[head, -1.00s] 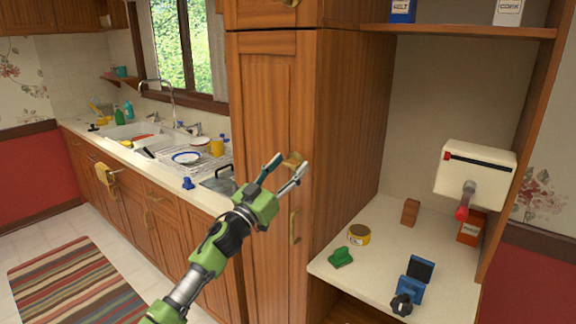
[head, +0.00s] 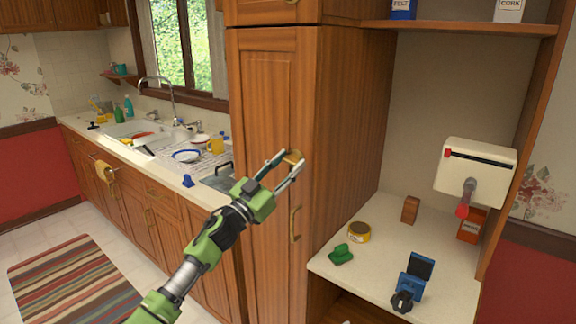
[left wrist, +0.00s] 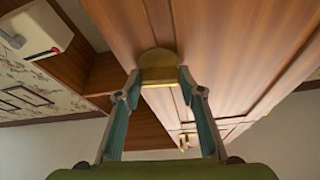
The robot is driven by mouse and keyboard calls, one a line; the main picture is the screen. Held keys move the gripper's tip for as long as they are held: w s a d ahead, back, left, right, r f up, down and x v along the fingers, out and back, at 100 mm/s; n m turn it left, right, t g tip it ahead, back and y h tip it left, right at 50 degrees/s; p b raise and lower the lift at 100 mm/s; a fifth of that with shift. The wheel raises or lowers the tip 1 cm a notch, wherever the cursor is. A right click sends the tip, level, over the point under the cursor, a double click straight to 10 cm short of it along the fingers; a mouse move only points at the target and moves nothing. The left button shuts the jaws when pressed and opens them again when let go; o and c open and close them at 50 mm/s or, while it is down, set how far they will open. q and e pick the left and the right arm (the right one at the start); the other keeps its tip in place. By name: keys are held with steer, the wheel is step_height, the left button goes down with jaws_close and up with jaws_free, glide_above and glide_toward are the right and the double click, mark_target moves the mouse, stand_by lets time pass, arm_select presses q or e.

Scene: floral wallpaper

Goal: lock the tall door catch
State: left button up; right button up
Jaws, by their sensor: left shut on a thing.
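The tall wooden cabinet door (head: 268,105) is closed in the middle of the head view. A brass catch (head: 296,157) sits at its right edge, above a vertical brass handle (head: 294,226). My left gripper (head: 283,163) is shut on the catch, with one finger on each side of it. In the left wrist view the rounded brass plate of the catch (left wrist: 159,62) stands between the two fingertips (left wrist: 159,82), against the wood. The fingers hide part of the catch in the head view. My right gripper is not in view.
To the right is a counter (head: 375,268) with a green object (head: 341,255), a yellow tape roll (head: 359,232), a blue device (head: 411,283) and a wooden block (head: 410,210). A white box with a crank (head: 478,170) hangs above. A sink counter (head: 150,160) lies left.

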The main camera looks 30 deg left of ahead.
arm_select(q)
steer(key=m+h, duration=0.1)
steer(key=m, duration=0.2)
steer(key=m+g+h, duration=0.1)
steer(key=m+h, duration=0.1)
steer(key=m, duration=0.1)
steer(key=shift+r+m, duration=0.1)
steer(key=shift+m, duration=0.2)
steer(key=m+g, duration=0.1)
steer(key=m, duration=0.1)
steer(key=m+g+h, duration=0.1)
steer(key=m, duration=0.1)
steer(key=shift+a+m+h, duration=0.1)
steer(key=shift+m+h, duration=0.2)
steer(key=shift+m, duration=0.1)
steer(key=m+g+p, duration=0.1)
steer(key=m, duration=0.4)
steer(key=shift+r+g+h+p, duration=0.15)
steer(key=shift+g+h+p, duration=0.25)
steer(key=m+g+p, duration=0.1)
steer(key=m, duration=0.2)
steer(key=shift+p, duration=0.35)
steer(key=shift+m+g+y, duration=0.3)
steer(key=shift+m, duration=0.1)
steer(key=shift+o, duration=0.2)
steer(key=shift+f, duration=0.2)
steer(key=o, duration=1.1)
